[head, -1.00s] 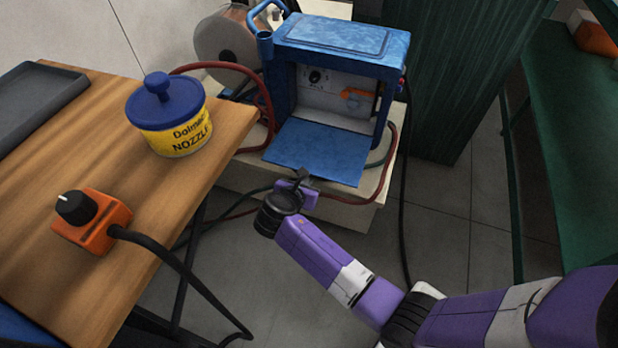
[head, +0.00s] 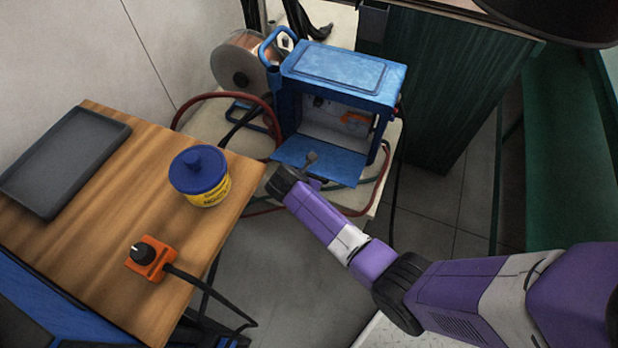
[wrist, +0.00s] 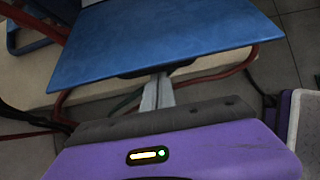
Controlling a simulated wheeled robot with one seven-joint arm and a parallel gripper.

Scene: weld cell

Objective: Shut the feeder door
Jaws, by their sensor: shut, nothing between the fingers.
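The feeder (head: 345,72) is a blue box on a pale stand. Its blue door (head: 335,167) hangs open, folded down to nearly flat at the front. The door also fills the upper part of the wrist view (wrist: 155,40), its near edge facing me. In the wrist view the grey fingers (wrist: 156,92) reach up to a dark piece at that edge. I cannot tell whether they touch the door.
A wooden table (head: 110,255) at left holds a grey tray (head: 65,160), a blue-lidded yellow tub (head: 203,180) and an orange box with a knob (head: 152,262). Red hoses (head: 225,97) and cables run around the feeder. A dark green cabinet (head: 430,90) stands at right.

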